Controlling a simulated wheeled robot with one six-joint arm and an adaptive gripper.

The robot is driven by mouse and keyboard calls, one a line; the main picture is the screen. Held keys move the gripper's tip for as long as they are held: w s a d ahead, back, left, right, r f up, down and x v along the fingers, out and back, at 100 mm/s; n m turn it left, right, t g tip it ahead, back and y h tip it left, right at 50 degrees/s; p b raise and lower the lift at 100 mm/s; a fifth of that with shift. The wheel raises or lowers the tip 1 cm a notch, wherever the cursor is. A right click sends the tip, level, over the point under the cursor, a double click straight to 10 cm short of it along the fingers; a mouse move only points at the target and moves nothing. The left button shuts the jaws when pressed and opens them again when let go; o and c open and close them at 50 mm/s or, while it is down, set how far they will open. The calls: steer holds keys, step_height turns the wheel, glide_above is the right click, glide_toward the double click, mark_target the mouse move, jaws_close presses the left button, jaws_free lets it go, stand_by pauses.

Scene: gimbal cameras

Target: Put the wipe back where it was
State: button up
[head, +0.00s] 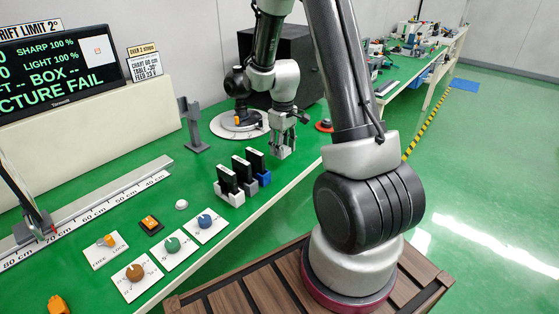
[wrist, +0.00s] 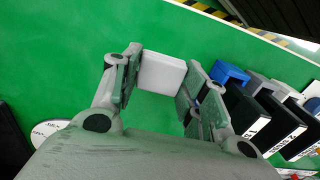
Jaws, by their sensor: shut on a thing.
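The wipe (wrist: 162,73) appears as a small pale white block in the wrist view. My gripper (wrist: 163,72) is shut on it, with one finger on each side. In the head view my gripper (head: 283,146) points down over the green table, just beyond and right of the row of black items. The wipe (head: 281,153) shows there only as a small pale patch between the fingers. I cannot tell whether its underside touches the table.
Black items in blue, grey and white holders (head: 237,188) stand close by my gripper. A grey stand (head: 192,126) is to the left, a round white plate (head: 238,126) behind. Knob cards (head: 173,245) and a ruler (head: 95,215) lie nearer.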

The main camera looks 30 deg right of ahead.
mark_target(283, 166)
step_height(283, 166, down, 5)
stand_by(0.3)
steer(key=o, duration=0.9)
